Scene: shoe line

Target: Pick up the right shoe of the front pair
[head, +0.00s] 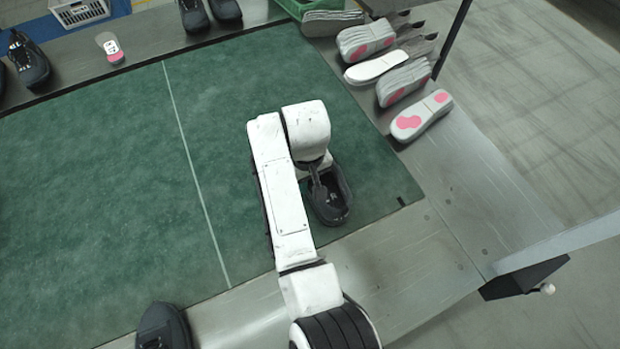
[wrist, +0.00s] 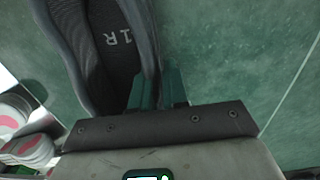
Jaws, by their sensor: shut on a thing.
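A dark grey shoe (head: 336,212) is on the green mat under the end of my arm in the head view. In the wrist view the same shoe (wrist: 93,65) fills the upper left, and its insole bears the mark "1R". My gripper (wrist: 158,78) is shut on the shoe's side wall at the opening, one finger on the inner side and one outside. In the head view my gripper (head: 318,187) is partly hidden by my arm. I cannot tell whether the shoe touches the mat.
The green mat (head: 120,180) is clear to the left. White and pink soles (head: 420,115) lie in a row along the right edge, with a green crate (head: 315,12) behind. Another dark shoe (head: 163,328) stands at the front edge. Several dark shoes (head: 28,62) stand along the back.

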